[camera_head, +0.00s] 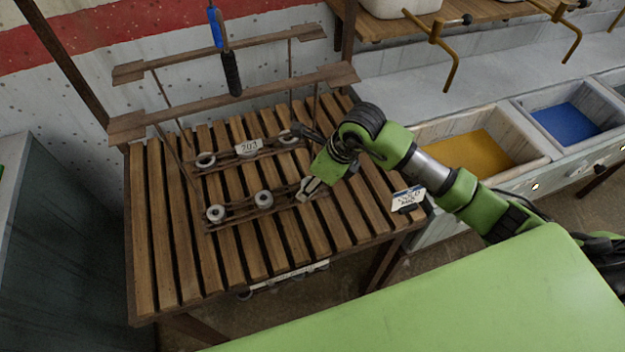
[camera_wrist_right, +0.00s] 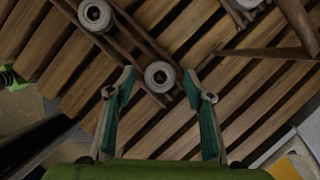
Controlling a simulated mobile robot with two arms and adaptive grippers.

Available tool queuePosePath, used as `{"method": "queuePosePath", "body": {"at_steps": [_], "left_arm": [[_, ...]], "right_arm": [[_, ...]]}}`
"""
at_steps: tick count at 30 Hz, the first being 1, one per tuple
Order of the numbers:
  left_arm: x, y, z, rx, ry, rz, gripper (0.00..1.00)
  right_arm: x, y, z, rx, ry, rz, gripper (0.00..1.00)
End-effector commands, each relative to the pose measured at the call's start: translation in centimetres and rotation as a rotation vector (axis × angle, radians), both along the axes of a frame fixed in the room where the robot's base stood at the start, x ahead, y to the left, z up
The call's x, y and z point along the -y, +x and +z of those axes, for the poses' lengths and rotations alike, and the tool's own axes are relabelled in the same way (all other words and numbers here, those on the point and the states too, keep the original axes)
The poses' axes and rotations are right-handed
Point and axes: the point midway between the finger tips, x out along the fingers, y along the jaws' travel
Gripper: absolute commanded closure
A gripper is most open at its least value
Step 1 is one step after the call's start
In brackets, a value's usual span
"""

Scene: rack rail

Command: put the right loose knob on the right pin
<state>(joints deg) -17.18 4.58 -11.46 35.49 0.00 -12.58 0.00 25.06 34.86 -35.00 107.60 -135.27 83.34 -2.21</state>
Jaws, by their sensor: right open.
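My right gripper (camera_head: 306,191) is open over the right end of the front wooden rail (camera_head: 238,213) on the slatted table. In the right wrist view its green-padded fingers (camera_wrist_right: 160,90) stand either side of a grey round knob (camera_wrist_right: 160,76) with a dark centre hole; contact does not show. Two similar knobs sit on the front rail, the left one (camera_head: 215,213) and the middle one (camera_head: 263,198). I cannot make out a bare right pin. My left gripper is out of view.
A "703" plate (camera_head: 248,147) stands at the back rail. A small sign (camera_head: 408,198) is at the table's right edge. Bins with yellow (camera_head: 465,155) and blue (camera_head: 566,124) insides stand right.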

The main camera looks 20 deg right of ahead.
Motion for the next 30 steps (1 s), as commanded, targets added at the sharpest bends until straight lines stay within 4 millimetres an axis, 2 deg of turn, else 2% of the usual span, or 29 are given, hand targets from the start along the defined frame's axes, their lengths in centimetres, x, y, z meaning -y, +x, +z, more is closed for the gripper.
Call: {"method": "queuePosePath", "body": {"at_steps": [5, 15, 21, 30], "left_arm": [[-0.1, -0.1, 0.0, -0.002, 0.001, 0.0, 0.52], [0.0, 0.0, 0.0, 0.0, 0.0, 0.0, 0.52], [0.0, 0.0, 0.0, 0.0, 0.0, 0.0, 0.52], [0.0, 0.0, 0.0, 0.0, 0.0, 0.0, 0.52]], "right_arm": [[0.3, -0.2, 1.0, 0.003, 0.0, -0.001, 0.52], [2.2, -2.1, 7.4, 0.004, -0.002, 0.0, 0.52], [2.9, -3.0, 10.2, 0.003, 0.0, 0.0, 0.52], [3.1, -3.4, 11.1, 0.0, 0.0, 0.0, 0.52]]}}
